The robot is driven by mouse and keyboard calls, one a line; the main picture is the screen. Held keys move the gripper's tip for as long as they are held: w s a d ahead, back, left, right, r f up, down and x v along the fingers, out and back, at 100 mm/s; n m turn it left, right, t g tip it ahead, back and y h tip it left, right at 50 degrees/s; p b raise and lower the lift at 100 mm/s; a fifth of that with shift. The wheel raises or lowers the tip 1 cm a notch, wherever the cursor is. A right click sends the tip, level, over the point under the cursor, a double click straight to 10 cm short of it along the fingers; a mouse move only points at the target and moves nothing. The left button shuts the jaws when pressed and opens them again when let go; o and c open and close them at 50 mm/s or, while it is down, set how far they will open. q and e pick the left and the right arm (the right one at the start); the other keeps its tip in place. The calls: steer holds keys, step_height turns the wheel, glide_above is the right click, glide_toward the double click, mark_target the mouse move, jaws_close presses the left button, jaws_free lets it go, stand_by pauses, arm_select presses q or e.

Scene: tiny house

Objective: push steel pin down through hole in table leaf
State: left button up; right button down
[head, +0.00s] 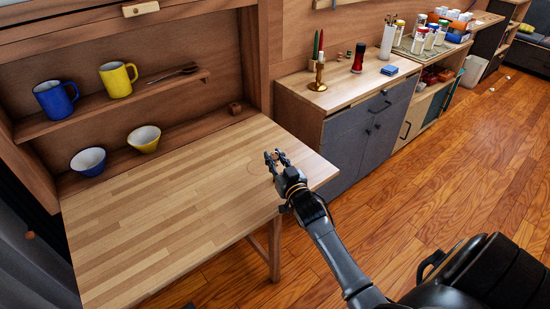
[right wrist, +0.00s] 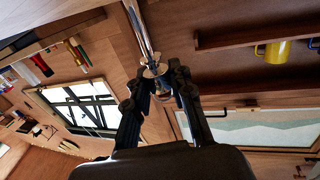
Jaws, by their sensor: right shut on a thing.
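The wooden table leaf (head: 150,220) is folded out flat from the wall unit. My right gripper (head: 277,158) is over its right end, close to the surface. In the right wrist view, my right gripper (right wrist: 160,75) is shut on the steel pin (right wrist: 141,32), a bright thin rod with a round collar at the fingertips. The rod runs up out of that picture. In the head view the pin is too small or hidden to make out. I cannot see the hole; a faint curved line shows on the leaf beside the gripper. My left gripper is not in view.
A shelf above the leaf holds a blue mug (head: 56,98) and a yellow mug (head: 118,79). A blue bowl (head: 89,161) and a yellow bowl (head: 144,138) stand below. A grey cabinet (head: 365,140) with a candle holder (head: 318,76) is behind right. Most of the leaf is clear.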

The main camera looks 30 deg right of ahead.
steer(key=shift+f+b, duration=0.45)
steer(key=shift+f, duration=0.2)
steer(key=c, duration=1.2)
jaws_free()
steer(key=shift+o, duration=0.6)
steer(key=shift+s+f, duration=0.1)
steer(key=shift+f, duration=0.05)
steer(key=s+a, duration=0.2)
steer(key=s, duration=0.9)
steer(key=shift+s+r, duration=0.25)
steer(key=shift+s, duration=0.1)
steer(key=shift+a, duration=0.1)
